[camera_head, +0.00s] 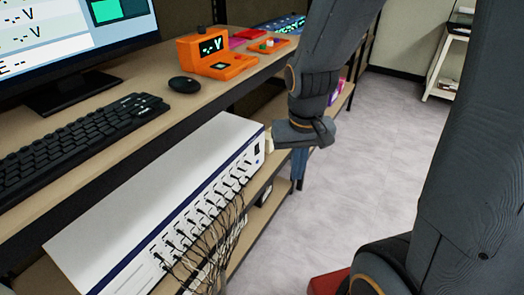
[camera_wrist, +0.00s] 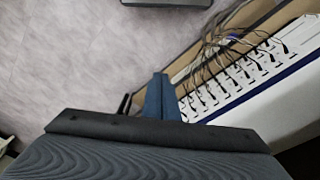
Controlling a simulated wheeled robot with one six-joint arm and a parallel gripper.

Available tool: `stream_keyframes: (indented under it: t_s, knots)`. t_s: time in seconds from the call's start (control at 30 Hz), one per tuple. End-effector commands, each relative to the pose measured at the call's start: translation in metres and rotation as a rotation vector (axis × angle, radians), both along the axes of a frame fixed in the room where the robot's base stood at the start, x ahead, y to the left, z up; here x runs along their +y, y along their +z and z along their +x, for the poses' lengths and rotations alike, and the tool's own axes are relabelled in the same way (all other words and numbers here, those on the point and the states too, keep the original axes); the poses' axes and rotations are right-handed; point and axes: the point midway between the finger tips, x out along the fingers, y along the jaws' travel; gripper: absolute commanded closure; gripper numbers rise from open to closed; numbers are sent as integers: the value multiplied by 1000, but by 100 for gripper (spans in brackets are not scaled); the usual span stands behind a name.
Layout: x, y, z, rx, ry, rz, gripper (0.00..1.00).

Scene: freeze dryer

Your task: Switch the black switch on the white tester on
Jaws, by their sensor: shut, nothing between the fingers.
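The white tester (camera_head: 150,190) is a long, low box on the lower shelf, with a blue stripe and a row of cable sockets along its front. The black switch (camera_head: 257,150) is a small dark patch at the right end of that front face; I cannot tell its position. My gripper (camera_head: 299,168) points down just right of the tester's right end, apart from the switch. Its blue fingers are together and empty. In the wrist view, the fingers (camera_wrist: 157,95) are beside the tester (camera_wrist: 265,108), and the switch cannot be seen there.
Black cables (camera_head: 215,235) hang from the tester's front. The desk (camera_head: 145,125) above holds a keyboard (camera_head: 75,130), a mouse (camera_head: 184,84) and an orange meter (camera_head: 212,55). A red object (camera_head: 328,283) is low in front. The floor (camera_head: 375,150) to the right is open.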

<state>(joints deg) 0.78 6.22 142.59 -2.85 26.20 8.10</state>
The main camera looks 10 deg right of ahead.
Motion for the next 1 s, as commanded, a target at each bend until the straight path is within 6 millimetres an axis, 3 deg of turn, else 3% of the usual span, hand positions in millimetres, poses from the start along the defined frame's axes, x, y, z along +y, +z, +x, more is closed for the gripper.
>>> stream_keyframes:
  t_s: [0.3, 0.6, 0.8, 1.0]
  knots:
    - [-23, -43, 114, -195, -213, 16, 100]
    - [-35, -93, 204, -369, -392, 121, 100]
    - [-36, -123, 244, -449, -484, 214, 100]
    - [-35, -139, 262, -487, -530, 273, 100]
